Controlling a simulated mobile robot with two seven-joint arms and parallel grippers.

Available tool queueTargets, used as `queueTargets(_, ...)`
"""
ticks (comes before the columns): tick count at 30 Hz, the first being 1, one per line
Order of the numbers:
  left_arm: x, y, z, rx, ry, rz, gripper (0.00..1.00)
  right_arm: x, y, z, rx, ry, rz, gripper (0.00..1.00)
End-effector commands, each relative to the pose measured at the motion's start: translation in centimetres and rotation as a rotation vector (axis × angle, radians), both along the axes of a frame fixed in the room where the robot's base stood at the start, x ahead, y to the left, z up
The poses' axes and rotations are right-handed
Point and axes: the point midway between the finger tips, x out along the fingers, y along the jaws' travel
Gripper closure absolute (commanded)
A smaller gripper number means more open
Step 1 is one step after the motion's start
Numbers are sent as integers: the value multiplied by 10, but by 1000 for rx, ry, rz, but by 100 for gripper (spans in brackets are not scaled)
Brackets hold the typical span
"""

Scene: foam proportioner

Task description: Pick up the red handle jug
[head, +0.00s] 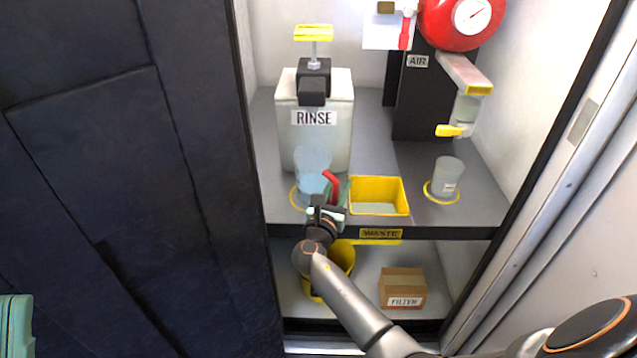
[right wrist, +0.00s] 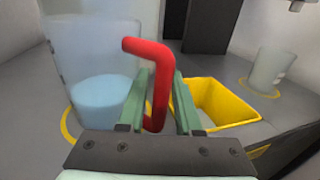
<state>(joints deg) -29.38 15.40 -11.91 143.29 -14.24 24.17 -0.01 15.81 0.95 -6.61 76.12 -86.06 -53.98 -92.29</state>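The red handle jug (head: 312,178) is a clear jug standing upright at the yellow ring on the shelf, in front of the RINSE tank. In the right wrist view the jug (right wrist: 95,80) holds pale blue liquid, and its red handle (right wrist: 160,85) faces the gripper. My right gripper (head: 327,207) is at the handle. In the right wrist view its green fingers (right wrist: 160,95) stand one on each side of the handle, with narrow gaps visible. A teal part of my left gripper (head: 15,325) shows at the lower left edge, far from the jug; its fingertips are not clear.
A yellow waste bin (head: 380,196) sits just right of the jug. A small clear cup (head: 446,178) stands in a yellow ring further right. The RINSE tank (head: 314,130) is close behind. Below are a cardboard box (head: 402,287) and a yellow bucket (head: 344,258). A dark panel (head: 130,180) fills the left.

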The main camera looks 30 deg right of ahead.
Motion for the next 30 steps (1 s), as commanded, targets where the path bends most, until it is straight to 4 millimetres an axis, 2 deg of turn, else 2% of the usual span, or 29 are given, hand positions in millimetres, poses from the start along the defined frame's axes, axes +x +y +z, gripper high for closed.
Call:
queueTargets(2, 0, 0, 0, 1, 0, 1, 100, 0, 0, 0, 0, 0, 0, 69)
queueTargets(10, 1, 0, -1, 1, 5, 2, 100, 0, 0, 0, 0, 0, 0, 99)
queueTargets(30, 3, 0, -4, 4, 13, 3, 100, 0, -1, 0, 0, 0, 0, 100)
